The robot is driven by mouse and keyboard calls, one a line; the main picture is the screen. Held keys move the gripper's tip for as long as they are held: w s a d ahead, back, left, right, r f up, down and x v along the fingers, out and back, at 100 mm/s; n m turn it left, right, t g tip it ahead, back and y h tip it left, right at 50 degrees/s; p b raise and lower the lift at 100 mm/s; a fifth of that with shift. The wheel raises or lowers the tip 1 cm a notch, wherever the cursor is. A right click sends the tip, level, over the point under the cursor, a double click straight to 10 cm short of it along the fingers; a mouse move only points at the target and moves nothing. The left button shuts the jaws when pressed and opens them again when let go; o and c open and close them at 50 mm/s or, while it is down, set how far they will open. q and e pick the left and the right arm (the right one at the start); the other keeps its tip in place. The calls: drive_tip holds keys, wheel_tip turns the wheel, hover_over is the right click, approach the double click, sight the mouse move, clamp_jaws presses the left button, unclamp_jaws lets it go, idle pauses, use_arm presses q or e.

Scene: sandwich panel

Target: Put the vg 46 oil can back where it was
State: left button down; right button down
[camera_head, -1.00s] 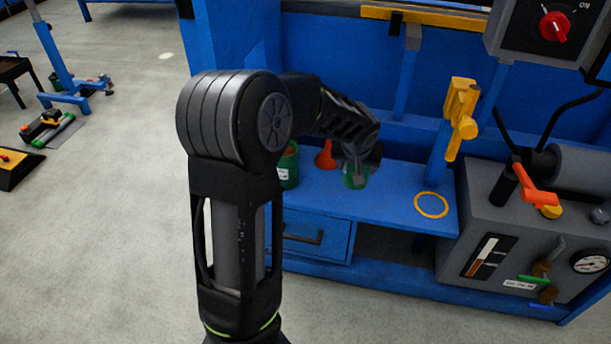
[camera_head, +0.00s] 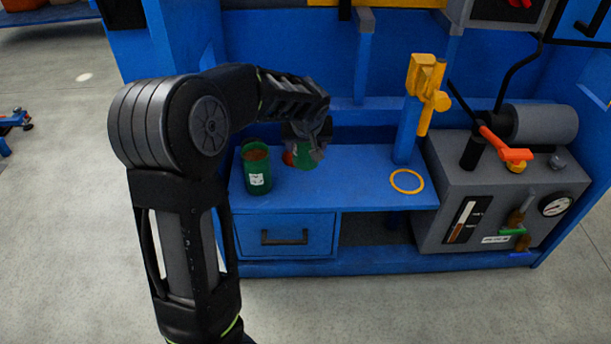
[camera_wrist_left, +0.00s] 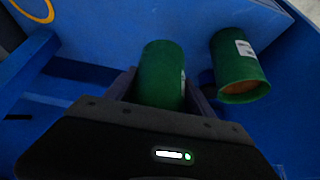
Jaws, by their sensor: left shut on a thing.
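My left gripper (camera_head: 318,150) is shut on a green oil can (camera_head: 304,158) over the blue bench top. The held can also shows between the fingers in the left wrist view (camera_wrist_left: 160,72). Its label is mostly turned away and unreadable, and I cannot tell whether it touches the bench. A second green can (camera_head: 258,178) with a white label and a brown top stands on the bench to the left; the left wrist view shows it beside the held one (camera_wrist_left: 237,62). A yellow ring (camera_head: 407,181) marks an empty spot on the bench at right. My right gripper is not in view.
A yellow fixture on a blue post (camera_head: 407,135) stands behind the ring. A grey unit (camera_head: 500,215) with levers and a gauge adjoins the bench on the right. The bench around the ring is clear.

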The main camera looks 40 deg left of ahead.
use_arm(q)
drive_tip(key=shift+f+b, duration=0.3)
drive_tip(key=shift+f, duration=1.15)
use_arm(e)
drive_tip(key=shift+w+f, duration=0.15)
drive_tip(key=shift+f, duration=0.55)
